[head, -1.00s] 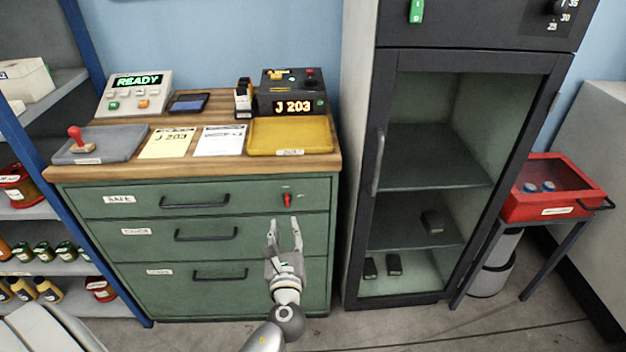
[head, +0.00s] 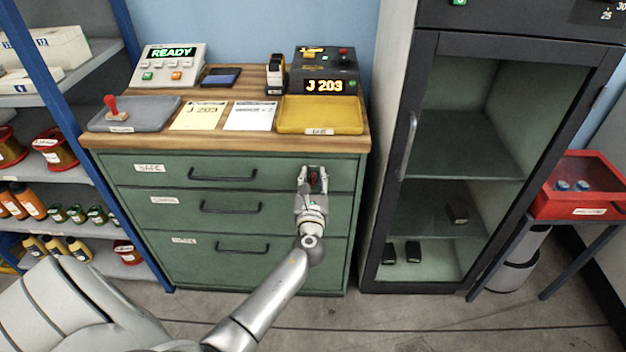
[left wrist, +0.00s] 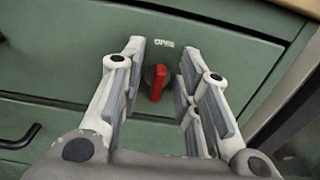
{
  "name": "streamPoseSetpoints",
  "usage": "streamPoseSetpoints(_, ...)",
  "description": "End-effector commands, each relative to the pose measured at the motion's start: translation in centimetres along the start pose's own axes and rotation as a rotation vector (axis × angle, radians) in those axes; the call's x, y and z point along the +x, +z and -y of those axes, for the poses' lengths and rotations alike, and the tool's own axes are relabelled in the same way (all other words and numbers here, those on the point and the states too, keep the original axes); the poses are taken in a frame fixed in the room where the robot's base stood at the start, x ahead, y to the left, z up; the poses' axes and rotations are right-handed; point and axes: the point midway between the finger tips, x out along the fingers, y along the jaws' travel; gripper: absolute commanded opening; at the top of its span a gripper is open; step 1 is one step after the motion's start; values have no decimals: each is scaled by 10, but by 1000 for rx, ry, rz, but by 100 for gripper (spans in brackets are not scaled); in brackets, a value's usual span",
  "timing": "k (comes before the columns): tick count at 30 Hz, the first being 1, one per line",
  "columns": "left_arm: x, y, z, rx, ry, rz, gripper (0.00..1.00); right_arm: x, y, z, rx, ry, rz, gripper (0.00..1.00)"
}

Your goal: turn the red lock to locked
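The red lock (left wrist: 158,83) is on the right part of the green cabinet's top drawer. In the left wrist view its red handle stands roughly upright on a dark round base, with a label reading OPEN (left wrist: 164,43) above it. In the head view the lock (head: 313,176) shows between my left gripper's fingers. My left gripper (head: 313,172) is open, with one finger on each side of the handle; gaps show on both sides in the left wrist view (left wrist: 160,70). My right gripper is not in view.
The top drawer has a dark handle (head: 222,175) left of the lock. The wooden top (head: 240,140) overhangs above, bearing a yellow tray (head: 320,118). A tall dark glass-door cabinet (head: 425,45) stands close on the right. Shelves with jars (head: 75,214) stand on the left.

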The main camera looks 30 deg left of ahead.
Motion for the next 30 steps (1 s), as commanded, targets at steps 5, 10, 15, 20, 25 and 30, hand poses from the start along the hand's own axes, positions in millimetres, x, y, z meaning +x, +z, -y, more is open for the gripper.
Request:
streamPoseSetpoints(5, 1, 0, 0, 0, 0, 0, 30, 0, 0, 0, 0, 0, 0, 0)
streamPoseSetpoints(10, 1, 0, 0, 0, 0, 1, 16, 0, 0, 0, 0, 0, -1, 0)
streamPoseSetpoints(15, 1, 1, 0, 0, 0, 1, 0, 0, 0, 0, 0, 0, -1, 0)
streamPoseSetpoints(20, 1, 1, 0, 0, 0, 2, 0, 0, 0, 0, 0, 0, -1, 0)
streamPoseSetpoints(25, 1, 2, 0, 2, 0, 2, 0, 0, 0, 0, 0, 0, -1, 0)
streamPoseSetpoints(30, 1, 3, 0, 31, 1, 3, 0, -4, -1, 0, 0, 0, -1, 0)
